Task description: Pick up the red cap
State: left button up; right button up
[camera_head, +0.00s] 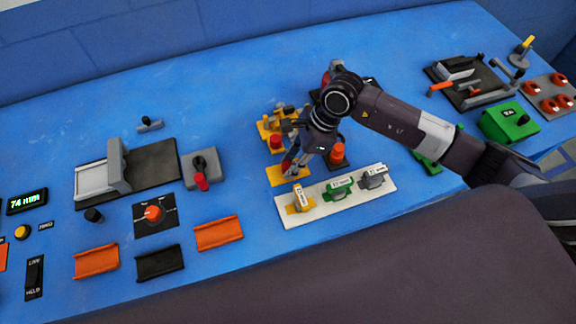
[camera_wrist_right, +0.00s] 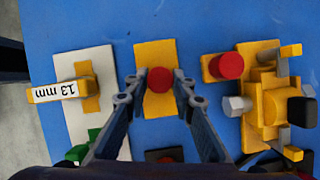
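A round red cap (camera_wrist_right: 160,80) is on a yellow plate (camera_wrist_right: 155,52) in the right wrist view. That yellow plate (camera_head: 275,175) also shows in the head view, where my gripper partly covers it. My right gripper (camera_head: 291,163) is low over the plate. In the wrist view its two fingers are open, one on each side of the red cap, with small gaps visible. Whether the fingertips are level with the cap is unclear. A second red round piece (camera_wrist_right: 230,66) sits to the right on a yellow block. My left gripper is not in view.
A white plate (camera_head: 328,204) with yellow, green and grey labelled pieces lies just in front. A yellow fixture (camera_wrist_right: 268,103) with grey and black parts stands close on the right in the wrist view. Blue table surface (camera_head: 240,120) is clear to the left of the gripper.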

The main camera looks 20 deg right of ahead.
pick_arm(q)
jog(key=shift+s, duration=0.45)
pick_arm(e)
grip_shut()
jog(key=shift+r, duration=0.1)
